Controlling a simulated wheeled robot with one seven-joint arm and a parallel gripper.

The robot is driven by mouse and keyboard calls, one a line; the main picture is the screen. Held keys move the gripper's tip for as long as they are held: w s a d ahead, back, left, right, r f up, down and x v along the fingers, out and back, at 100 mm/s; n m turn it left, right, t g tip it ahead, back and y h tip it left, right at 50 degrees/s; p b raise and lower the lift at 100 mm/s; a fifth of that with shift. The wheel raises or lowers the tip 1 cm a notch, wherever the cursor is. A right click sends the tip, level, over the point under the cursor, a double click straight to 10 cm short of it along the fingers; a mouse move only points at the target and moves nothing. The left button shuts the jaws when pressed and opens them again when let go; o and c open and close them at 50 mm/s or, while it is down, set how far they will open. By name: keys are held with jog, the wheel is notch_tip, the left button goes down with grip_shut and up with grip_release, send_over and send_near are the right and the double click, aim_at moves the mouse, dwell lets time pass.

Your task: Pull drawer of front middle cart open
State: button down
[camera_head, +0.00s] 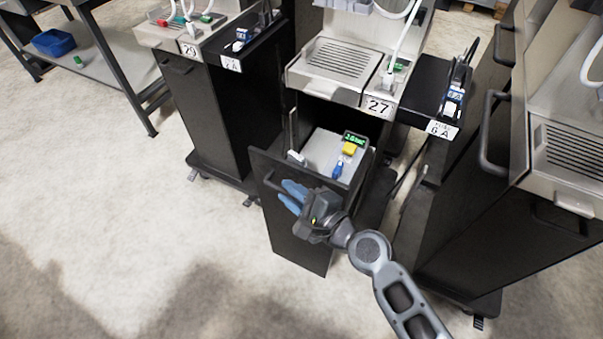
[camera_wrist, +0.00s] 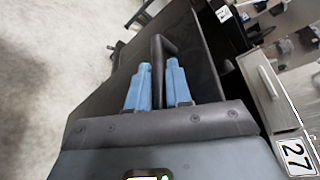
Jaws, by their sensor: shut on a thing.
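The front middle cart (camera_head: 330,82), labelled 27, has its tall black drawer (camera_head: 292,243) standing out from the body. Inside shows a light grey unit with a green display (camera_head: 354,139), a yellow part and a blue part. My gripper (camera_head: 290,192) is at the upper part of the drawer front. In the wrist view its blue fingers (camera_wrist: 158,88) are shut on the black bar handle (camera_wrist: 160,48), one on each side. My gripper hides most of the handle in the head view.
A bench with a blue bin (camera_head: 54,42) is at the far left. The pale floor (camera_head: 130,220) in front and to the left is clear.

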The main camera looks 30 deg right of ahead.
jog(key=shift+s+a+p, duration=0.2)
jog(key=shift+s+a, duration=0.55)
jog(key=shift+a, duration=0.25)
jog(key=shift+s+a+p, duration=0.2)
jog(key=shift+s+a, duration=0.55)
jog(key=shift+a, duration=0.25)
jog(key=c, duration=1.4)
grip_release()
jog(key=b+v, duration=0.2)
jog(key=v, duration=0.5)
jog(key=shift+s, duration=0.35)
jog(key=shift+d, duration=0.15)
